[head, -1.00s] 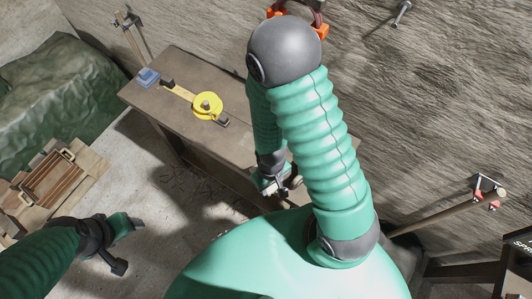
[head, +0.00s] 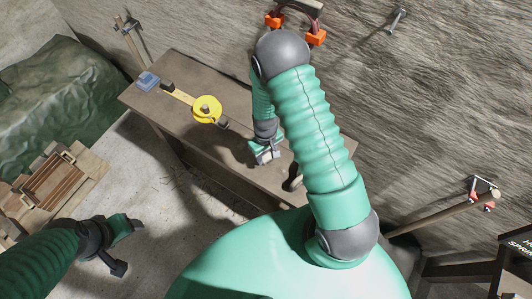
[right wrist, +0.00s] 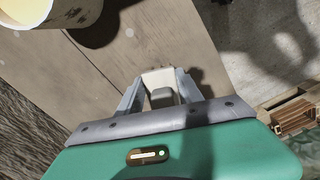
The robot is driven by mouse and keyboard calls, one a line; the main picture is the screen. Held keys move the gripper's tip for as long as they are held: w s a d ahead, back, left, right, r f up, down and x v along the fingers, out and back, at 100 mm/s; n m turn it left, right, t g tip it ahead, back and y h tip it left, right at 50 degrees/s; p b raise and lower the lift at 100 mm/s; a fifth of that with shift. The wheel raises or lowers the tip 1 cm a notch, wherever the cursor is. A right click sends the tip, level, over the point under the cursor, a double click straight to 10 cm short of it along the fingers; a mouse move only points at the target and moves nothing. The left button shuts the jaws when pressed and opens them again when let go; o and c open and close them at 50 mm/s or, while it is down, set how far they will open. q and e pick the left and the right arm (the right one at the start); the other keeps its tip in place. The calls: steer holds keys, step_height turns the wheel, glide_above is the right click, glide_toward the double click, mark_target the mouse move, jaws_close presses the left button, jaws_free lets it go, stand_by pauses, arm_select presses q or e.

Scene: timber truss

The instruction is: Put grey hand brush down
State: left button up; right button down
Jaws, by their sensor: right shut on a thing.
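My right gripper (head: 266,155) is over the workbench (head: 235,150), near its middle. In the right wrist view its two fingers (right wrist: 160,94) are shut on a pale grey block, the grey hand brush (right wrist: 161,79). Most of the brush is hidden by the gripper, and I cannot tell whether it touches the bench top. My left gripper (head: 127,247) is open and empty at the lower left, over the floor and away from the bench.
A yellow tape measure (head: 207,108) and a blue-grey item (head: 148,78) lie on the bench's left part. A tub with pale yellow contents (right wrist: 40,10) stands near the right gripper. A wooden crate (head: 50,185) is at left. Bare bench top lies around the gripper.

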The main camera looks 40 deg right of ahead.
steer(key=shift+w+d+f, duration=0.1)
steer(key=shift+d+f, duration=0.15)
steer(key=shift+d, duration=0.1)
steer(key=c, duration=0.9)
jaws_free()
steer(key=shift+d, duration=0.15)
steer(key=shift+o, duration=0.7)
